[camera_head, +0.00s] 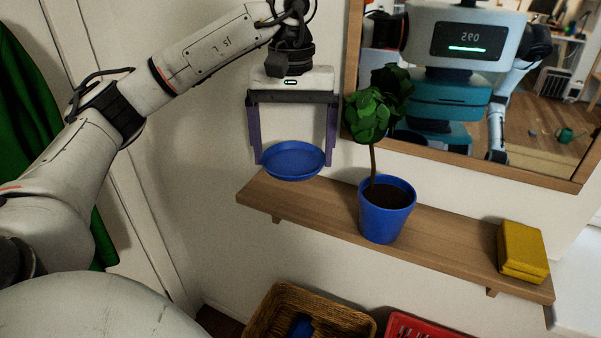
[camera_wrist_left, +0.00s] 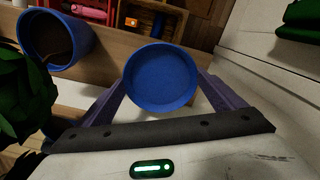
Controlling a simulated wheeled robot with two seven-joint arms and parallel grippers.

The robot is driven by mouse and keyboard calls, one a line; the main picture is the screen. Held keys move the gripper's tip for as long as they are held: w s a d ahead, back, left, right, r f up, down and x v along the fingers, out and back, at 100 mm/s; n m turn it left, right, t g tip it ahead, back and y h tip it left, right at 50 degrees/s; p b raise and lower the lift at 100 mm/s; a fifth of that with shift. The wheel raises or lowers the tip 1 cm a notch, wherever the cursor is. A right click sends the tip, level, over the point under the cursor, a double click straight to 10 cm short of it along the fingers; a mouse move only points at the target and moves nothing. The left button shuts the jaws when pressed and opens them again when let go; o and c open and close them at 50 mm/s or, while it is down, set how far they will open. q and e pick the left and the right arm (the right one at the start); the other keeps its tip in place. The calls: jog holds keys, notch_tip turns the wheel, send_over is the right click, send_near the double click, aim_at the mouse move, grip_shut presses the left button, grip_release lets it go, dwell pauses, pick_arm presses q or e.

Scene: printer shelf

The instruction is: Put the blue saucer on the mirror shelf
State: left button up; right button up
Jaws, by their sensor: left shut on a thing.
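The blue saucer (camera_head: 293,160) is round and shallow and is held by my left gripper (camera_head: 292,158) at the left end of the mirror shelf (camera_head: 452,240). The gripper's two purple fingers are shut on the saucer's sides. In the left wrist view the saucer (camera_wrist_left: 161,80) sits between the fingers (camera_wrist_left: 160,90), with its inside facing the camera. In the head view it looks level, over or just above the shelf's left part; I cannot tell whether it touches the wood. My right gripper is not in clear view.
A blue pot (camera_head: 386,222) with a leafy plant (camera_head: 378,105) stands mid-shelf, right of the saucer. A yellow box (camera_head: 522,252) lies at the right end. A mirror (camera_head: 480,150) hangs behind. A wicker basket (camera_head: 345,318) and a red crate (camera_head: 415,328) are below.

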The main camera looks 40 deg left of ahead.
aim_at(298, 160)
pick_arm(q)
jog(key=shift+w+d+f+b, duration=0.15)
jog(key=shift+w+f+b, duration=0.5)
jog(key=shift+f, duration=0.9)
notch_tip(298, 160, down, 3)
jog(key=shift+f, duration=0.15)
jog(key=shift+w+f+p, duration=0.2)
jog(key=shift+p, duration=0.15)
jog(key=shift+f, duration=0.2)
jog(key=o, duration=0.9)
jog(key=shift+r, duration=0.2)
notch_tip(298, 160, up, 6)
jog(key=shift+w+r, duration=0.1)
notch_tip(298, 160, up, 6)
jog(key=p, duration=0.3)
